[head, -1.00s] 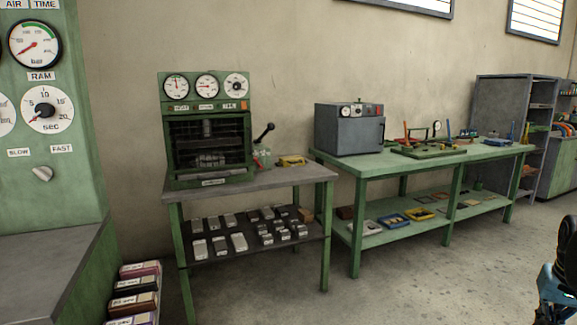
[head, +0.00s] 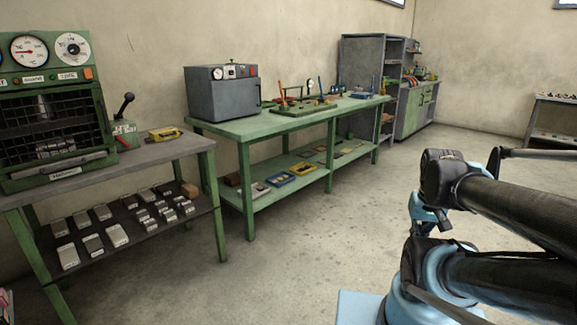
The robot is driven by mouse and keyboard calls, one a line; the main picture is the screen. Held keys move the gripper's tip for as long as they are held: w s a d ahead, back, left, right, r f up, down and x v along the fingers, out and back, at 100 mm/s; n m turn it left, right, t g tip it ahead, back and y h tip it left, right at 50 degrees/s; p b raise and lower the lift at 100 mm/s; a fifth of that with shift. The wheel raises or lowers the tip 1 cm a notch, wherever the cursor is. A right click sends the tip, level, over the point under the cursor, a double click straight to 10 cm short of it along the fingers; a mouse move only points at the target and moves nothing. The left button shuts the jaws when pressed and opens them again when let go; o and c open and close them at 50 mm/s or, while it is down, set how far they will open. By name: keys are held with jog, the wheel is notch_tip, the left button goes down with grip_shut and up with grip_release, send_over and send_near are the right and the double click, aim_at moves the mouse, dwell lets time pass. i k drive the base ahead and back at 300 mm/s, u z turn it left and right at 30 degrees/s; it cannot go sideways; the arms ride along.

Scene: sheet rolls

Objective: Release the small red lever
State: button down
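A green fixture plate (head: 303,109) lies on the green workbench (head: 225,127). It bears upright coloured handles, among them a red one (head: 282,93) at its left. Which part is the small red lever, and how it is set, is too small to tell. A black-knobbed lever (head: 125,103) stands on a green box with red marks beside the caged press (head: 52,130). My arm, black and light blue, fills the right side. I cannot make out my gripper's fingers in the view.
A grey oven box (head: 222,95) stands at the bench's left end. A grey table (head: 150,153) with a yellow tool (head: 164,134) is at the left. A grey cabinet (head: 366,60) stands beyond the bench. The concrete floor (head: 300,240) before the bench is clear.

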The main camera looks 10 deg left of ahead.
aim_at(117, 138)
jog(key=u, duration=0.1)
jog(key=i, duration=4.05)
jog(key=u, duration=3.7)
